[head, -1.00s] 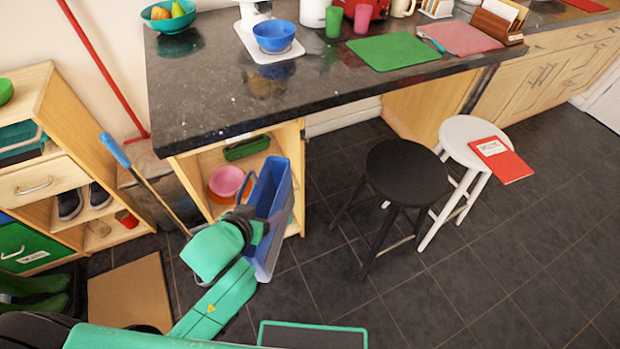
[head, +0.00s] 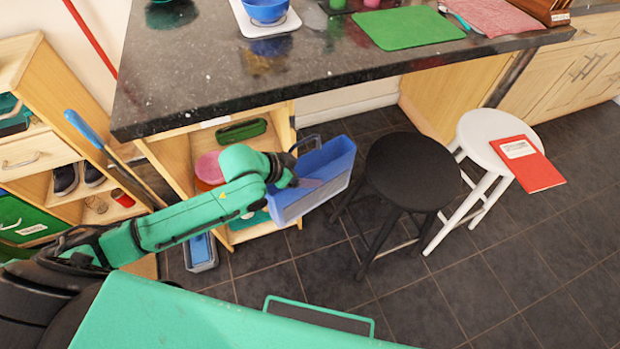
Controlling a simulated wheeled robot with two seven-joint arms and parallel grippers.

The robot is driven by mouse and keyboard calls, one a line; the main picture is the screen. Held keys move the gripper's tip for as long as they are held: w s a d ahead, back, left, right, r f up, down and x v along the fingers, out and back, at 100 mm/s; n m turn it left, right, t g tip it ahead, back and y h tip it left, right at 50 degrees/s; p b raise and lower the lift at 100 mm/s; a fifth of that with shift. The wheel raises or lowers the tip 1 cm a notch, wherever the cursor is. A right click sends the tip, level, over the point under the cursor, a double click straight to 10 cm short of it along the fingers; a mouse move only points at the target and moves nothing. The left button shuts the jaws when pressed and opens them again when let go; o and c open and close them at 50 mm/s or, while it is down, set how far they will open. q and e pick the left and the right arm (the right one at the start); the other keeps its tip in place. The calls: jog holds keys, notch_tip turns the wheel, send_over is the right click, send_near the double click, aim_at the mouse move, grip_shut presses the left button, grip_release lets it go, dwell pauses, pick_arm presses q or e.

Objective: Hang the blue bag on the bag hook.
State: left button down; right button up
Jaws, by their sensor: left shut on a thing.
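The fingertips are partly hidden against the bag. I cannot make out the bag hook in this view. My right gripper is not in view.
The dark stone counter (head: 300,75) overhangs just behind the bag. A black stool (head: 412,168) stands close to its right, then a white stool (head: 490,140) with a red book (head: 527,163). A blue-handled pole (head: 85,128) leans at left. Floor at lower right is clear.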

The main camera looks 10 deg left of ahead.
pick_arm(q)
jog(key=shift+w+a+f+b, duration=0.15)
jog(key=shift+w+a+b, duration=0.5)
jog(key=shift+w, duration=0.2)
jog(key=shift+w+a+f+b, duration=0.1)
jog(key=shift+w+a+b, duration=0.2)
jog(key=shift+w+b, duration=0.2)
jog(key=shift+w+a+f+b, duration=0.1)
jog(key=shift+w+a+b, duration=0.25)
jog(key=shift+w, duration=0.2)
jog(key=shift+w+a+f, duration=0.15)
jog(key=shift+w+a, duration=0.2)
jog(key=shift+w, duration=0.25)
jog(key=shift+w+a+f, duration=0.15)
jog(key=shift+w+a, duration=0.15)
jog(key=shift+w, duration=0.25)
grip_release()
